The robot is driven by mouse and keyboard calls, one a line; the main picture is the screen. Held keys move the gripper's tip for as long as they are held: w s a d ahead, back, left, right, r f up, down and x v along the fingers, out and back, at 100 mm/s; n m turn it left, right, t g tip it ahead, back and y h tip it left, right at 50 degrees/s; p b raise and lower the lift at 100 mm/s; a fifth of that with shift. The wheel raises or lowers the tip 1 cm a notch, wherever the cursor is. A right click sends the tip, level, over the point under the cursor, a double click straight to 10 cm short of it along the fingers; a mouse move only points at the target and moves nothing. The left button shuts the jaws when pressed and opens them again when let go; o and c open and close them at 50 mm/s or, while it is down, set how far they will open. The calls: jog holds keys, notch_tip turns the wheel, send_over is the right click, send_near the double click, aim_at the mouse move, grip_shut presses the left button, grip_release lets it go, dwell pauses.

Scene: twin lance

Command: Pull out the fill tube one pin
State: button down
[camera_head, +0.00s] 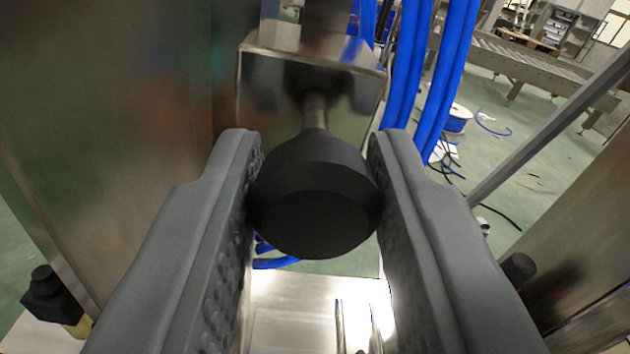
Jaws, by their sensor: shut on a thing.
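The fill tube one pin has a round black knob (315,195) on a short metal shaft (315,110). The shaft runs into a shiny metal block (268,75) behind the knob. My gripper (313,165) has its two grey padded fingers on the left and right sides of the knob, shut on it. The far end of the pin is hidden by the block.
A tall metal panel (110,110) stands close on the left. Thick blue hoses (430,70) hang behind the block on the right. A bright metal plate (290,310) lies below. A black knob (48,295) sits at the lower left and another dark one (518,268) at the right.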

jog(key=shift+s+d, duration=0.1)
jog(key=shift+s, duration=0.3)
jog(key=c, duration=1.1)
grip_release()
jog(key=shift+s, duration=0.15)
jog(key=s+d, duration=0.3)
jog(key=s, duration=1.4)
jog(key=shift+d, duration=0.15)
